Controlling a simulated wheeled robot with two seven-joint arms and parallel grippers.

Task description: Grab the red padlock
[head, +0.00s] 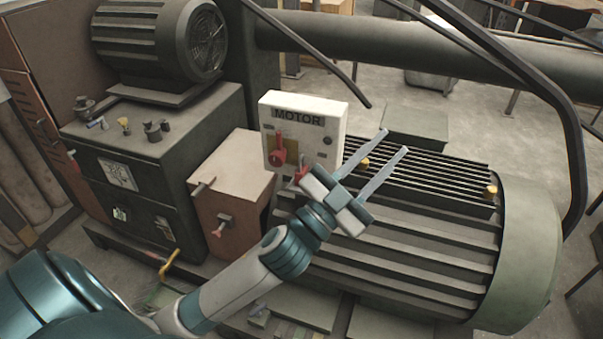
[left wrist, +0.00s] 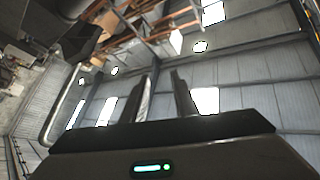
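A white control box (head: 303,131) labelled MOTOR stands in the middle of the head view. A red piece (head: 277,152) sits low on the left of its front, over a yellow plate. A second small red piece (head: 300,173) shows at the lower front, partly hidden behind my left wrist. I cannot tell for sure which of these is the padlock. My left gripper (head: 395,141) is open and empty, its two fingers apart and pointing up and right, to the right of the box. The left wrist view shows both fingers (left wrist: 163,88) with nothing between them. My right gripper is not in view.
A large ribbed motor (head: 400,240) with yellow knobs lies below and right of my gripper. A brown cabinet (head: 235,185) stands left of the box. A dark bent rail (head: 560,110) and a thick pipe (head: 380,45) cross behind. The wrist camera faces the roof.

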